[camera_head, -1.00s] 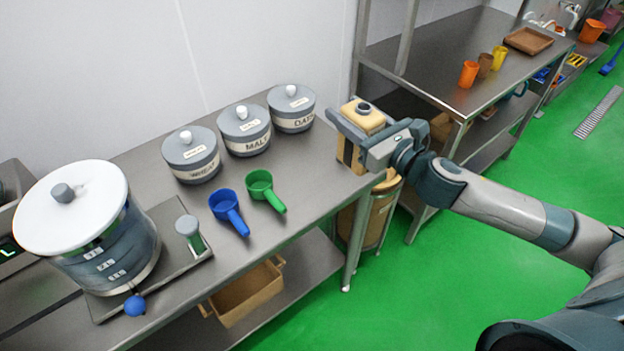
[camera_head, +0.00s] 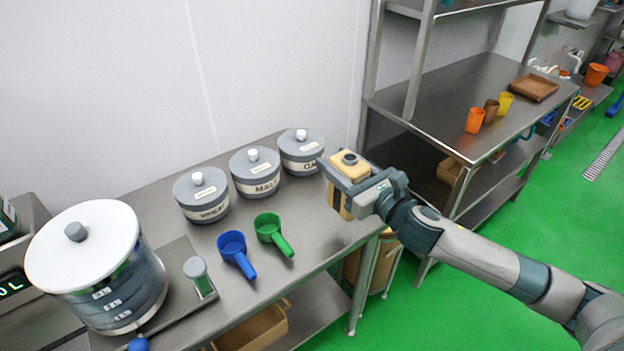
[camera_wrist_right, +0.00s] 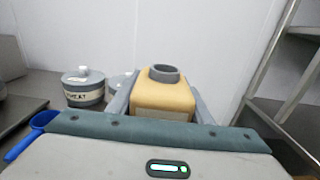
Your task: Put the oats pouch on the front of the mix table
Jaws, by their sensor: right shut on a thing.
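The oats pouch (camera_head: 345,168) is a tan block-like pack with a dark round spout on top and a dark band lower down. My right gripper (camera_head: 346,182) is shut on it at the right end of the steel mix table (camera_head: 307,228). In the right wrist view the pouch (camera_wrist_right: 164,97) stands upright between the fingers. I cannot tell whether its base touches the table. My left gripper is not in view.
Three grey lidded tubs, wheat (camera_head: 202,196), malt (camera_head: 255,173) and another (camera_head: 301,152), stand along the back. A blue scoop (camera_head: 233,247) and a green scoop (camera_head: 270,230) lie in front. A large white-lidded vessel (camera_head: 95,262) stands left. A steel shelf (camera_head: 455,100) stands right.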

